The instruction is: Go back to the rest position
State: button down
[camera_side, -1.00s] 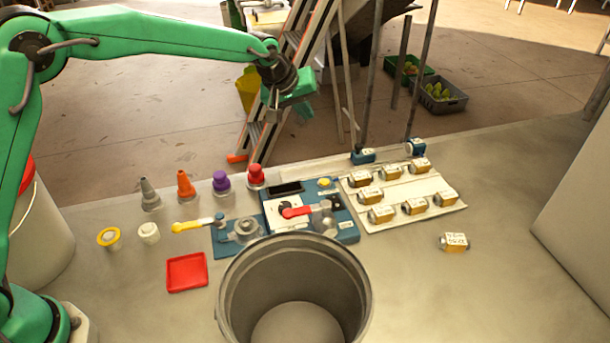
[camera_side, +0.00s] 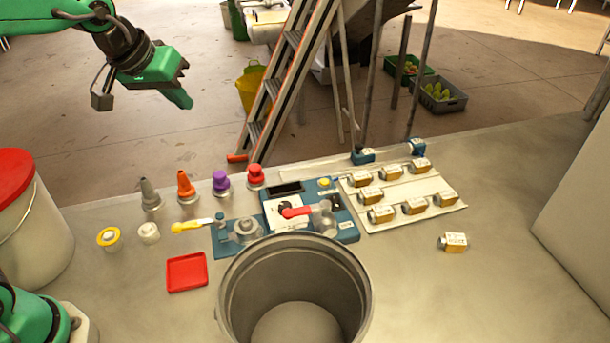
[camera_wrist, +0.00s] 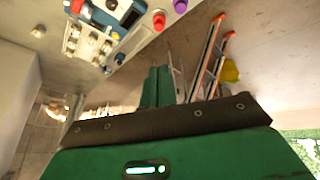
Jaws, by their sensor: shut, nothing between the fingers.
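My gripper (camera_side: 178,92) is green with a dark wrist. It is in the upper left of the side view, raised well above and behind the row of coloured nozzles. Its fingers are together with nothing between them. In the wrist view the green fingers (camera_wrist: 158,88) lie side by side and touch nothing. No rest stand or mark shows in either view.
On the table stand coloured nozzles (camera_side: 221,182), a blue press fixture (camera_side: 347,230), a red tray (camera_side: 187,272), a large grey bucket (camera_side: 232,300) and a white rack (camera_side: 408,189) of small boxes. One box (camera_side: 453,242) lies apart. A ladder (camera_side: 290,75) stands behind.

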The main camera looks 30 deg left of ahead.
jog(key=s+a+f+m, duration=0.1)
jog(key=s+a+f, duration=0.1)
jog(key=s, duration=0.7)
jog(key=s+a+f+m, duration=0.1)
jog(key=s+a+f, duration=0.15)
jog(key=s, duration=0.65)
jog(key=w+d+r+n, duration=0.1)
jog(key=w+d+r, duration=0.15)
jog(key=w, duration=0.95)
jog(key=w+d+r+n, duration=0.15)
jog(key=w+d, duration=0.25)
jog(key=w, duration=0.8)
jog(key=w+d+f+n, duration=0.1)
jog(key=w+d+f, duration=0.5)
jog(key=w, duration=0.3)
jog(key=w+d+f+n+h, duration=0.1)
jog(key=w+d+f+n, duration=0.1)
jog(key=w+d+f, duration=0.5)
jog(key=w+f, duration=0.1)
jog(key=w, duration=0.1)
jog(key=shift+w+t, duration=0.3)
jog(key=shift+w, duration=0.1)
